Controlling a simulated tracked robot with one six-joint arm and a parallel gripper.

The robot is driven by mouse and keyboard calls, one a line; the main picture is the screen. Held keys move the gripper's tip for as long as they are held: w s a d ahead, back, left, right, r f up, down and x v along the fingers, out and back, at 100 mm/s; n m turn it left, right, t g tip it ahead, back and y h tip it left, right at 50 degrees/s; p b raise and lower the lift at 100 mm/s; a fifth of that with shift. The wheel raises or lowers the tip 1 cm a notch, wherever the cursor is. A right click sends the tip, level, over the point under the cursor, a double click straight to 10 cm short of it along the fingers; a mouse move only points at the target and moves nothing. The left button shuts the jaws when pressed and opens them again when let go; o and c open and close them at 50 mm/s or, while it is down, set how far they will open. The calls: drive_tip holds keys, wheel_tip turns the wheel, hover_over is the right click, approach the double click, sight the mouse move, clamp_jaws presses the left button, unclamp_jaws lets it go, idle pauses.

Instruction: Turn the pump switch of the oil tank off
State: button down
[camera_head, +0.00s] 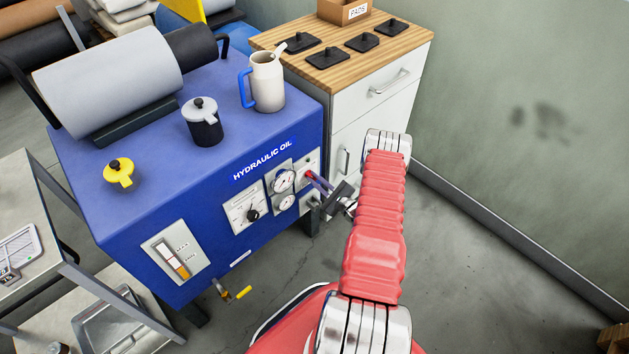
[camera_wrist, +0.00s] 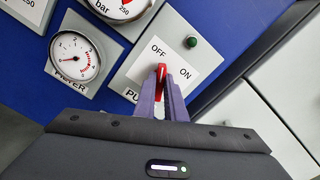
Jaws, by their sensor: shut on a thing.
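The blue oil tank (camera_head: 130,215) bears the label "HYDRAULIC OIL" on its front. The pump switch is a red lever (camera_wrist: 161,72) on a light plate (camera_wrist: 133,72) marked OFF and ON, and its red also shows in the head view (camera_head: 309,174). My gripper (camera_wrist: 161,98) has its purple fingers shut on the lever, one on each side. In the head view my gripper (camera_head: 318,183) reaches the right end of the tank front. The lever lies close by the OFF and ON marks, but I cannot tell which it points to. The fingers hide part of it.
A small green lamp (camera_wrist: 191,42) sits on the switch plate. Gauges (camera_wrist: 75,58) are left of it. A white drawer cabinet (camera_head: 375,105) stands close right of the tank. Floor to the right is clear.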

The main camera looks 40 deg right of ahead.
idle(0.3)
drive_tip(key=c, duration=1.8)
unclamp_jaws()
drive_tip(key=s, duration=1.3)
drive_tip(key=shift+s+d+f, duration=0.1)
drive_tip(key=shift+s+d, duration=0.05)
drive_tip(key=shift+s, duration=0.25)
